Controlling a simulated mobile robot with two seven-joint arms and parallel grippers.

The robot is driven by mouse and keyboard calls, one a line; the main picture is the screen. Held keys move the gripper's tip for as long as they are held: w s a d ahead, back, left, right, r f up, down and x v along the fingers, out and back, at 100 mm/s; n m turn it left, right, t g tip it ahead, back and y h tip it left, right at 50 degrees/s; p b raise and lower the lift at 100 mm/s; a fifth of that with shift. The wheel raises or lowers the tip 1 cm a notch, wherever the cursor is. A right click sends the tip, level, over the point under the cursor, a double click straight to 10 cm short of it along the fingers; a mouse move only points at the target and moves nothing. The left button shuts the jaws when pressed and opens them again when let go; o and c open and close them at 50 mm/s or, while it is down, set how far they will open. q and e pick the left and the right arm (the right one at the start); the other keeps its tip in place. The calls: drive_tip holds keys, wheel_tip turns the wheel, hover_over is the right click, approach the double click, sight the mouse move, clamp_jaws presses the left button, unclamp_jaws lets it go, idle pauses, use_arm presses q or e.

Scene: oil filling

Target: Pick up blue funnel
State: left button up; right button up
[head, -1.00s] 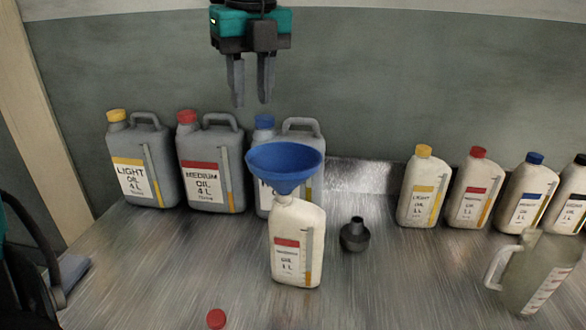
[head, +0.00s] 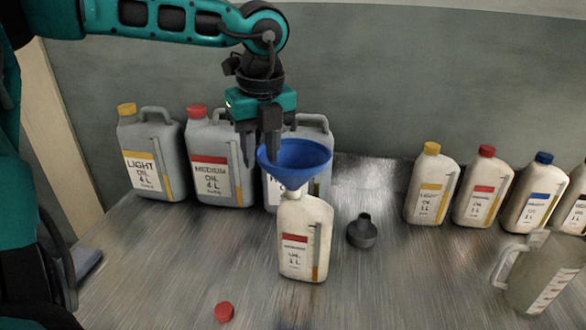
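The blue funnel (head: 300,165) stands upright in the mouth of a white medium oil bottle (head: 305,240) at mid-table in the head view. My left gripper (head: 260,160) points down at the funnel's left rim. Its two fingers are apart, one outside the rim on the left and the other seemingly over the inside of the bowl. Whether either finger touches the funnel I cannot tell. My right gripper is not in view.
Large grey oil cans (head: 150,155) stand behind on the left. Several small white bottles (head: 432,185) line the back right.

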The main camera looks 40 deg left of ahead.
use_arm(q)
clamp_jaws()
idle(0.6)
drive_tip(key=shift+r, duration=0.15)
